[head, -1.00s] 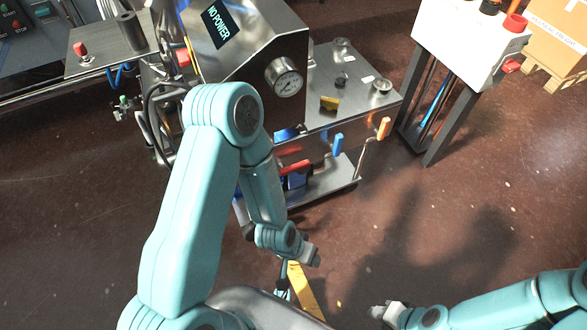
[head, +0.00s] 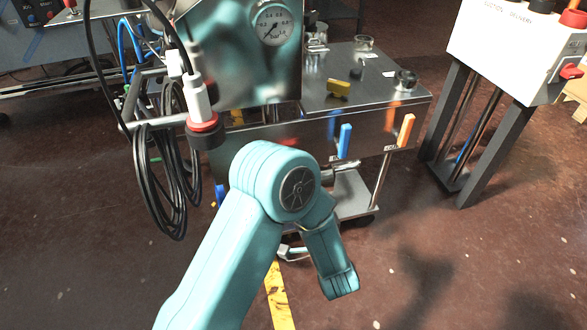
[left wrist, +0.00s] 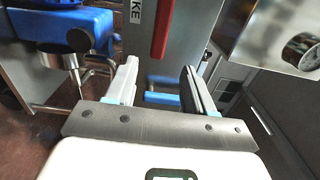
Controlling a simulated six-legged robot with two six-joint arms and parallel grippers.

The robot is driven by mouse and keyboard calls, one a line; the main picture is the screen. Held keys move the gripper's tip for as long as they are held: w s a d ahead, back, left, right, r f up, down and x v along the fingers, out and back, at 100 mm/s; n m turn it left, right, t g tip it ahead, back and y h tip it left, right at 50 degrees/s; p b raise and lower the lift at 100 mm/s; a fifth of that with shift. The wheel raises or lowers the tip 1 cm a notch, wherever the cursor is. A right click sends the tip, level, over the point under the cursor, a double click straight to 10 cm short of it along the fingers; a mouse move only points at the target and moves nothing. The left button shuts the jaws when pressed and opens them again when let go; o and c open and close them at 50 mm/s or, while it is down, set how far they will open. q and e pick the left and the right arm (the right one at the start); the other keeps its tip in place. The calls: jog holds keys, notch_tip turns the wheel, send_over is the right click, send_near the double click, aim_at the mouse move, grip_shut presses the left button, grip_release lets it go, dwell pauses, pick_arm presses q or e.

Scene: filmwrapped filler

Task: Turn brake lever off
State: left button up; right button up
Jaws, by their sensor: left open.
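The red lever handle (left wrist: 161,28) hangs from the top of the left wrist view, on a grey metal panel. A partly cut-off label (left wrist: 135,12) ending in "KE" is to its left. My left gripper (left wrist: 160,82) is open and empty, its two fingers pointing at the panel. The red handle lies ahead of the gap between the fingertips, with no visible contact. In the head view my left arm covers the machine's lower front, so the red lever is hidden there. My right gripper is out of view.
A blue handle (head: 345,141) and an orange handle (head: 406,130) stand on the steel machine's front. A black cable coil (head: 160,165) hangs at the left. A white control box (head: 510,50) on dark legs stands at the right. Floor at the lower right is clear.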

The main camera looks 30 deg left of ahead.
pick_arm(q)
jog(key=b+x, duration=0.3)
jog(key=x, duration=0.9)
jog(key=shift+a+f, duration=0.15)
jog(key=shift+a, duration=0.1)
jog(key=shift+w+a, duration=0.25)
jog(key=shift+a, duration=0.05)
grip_shut()
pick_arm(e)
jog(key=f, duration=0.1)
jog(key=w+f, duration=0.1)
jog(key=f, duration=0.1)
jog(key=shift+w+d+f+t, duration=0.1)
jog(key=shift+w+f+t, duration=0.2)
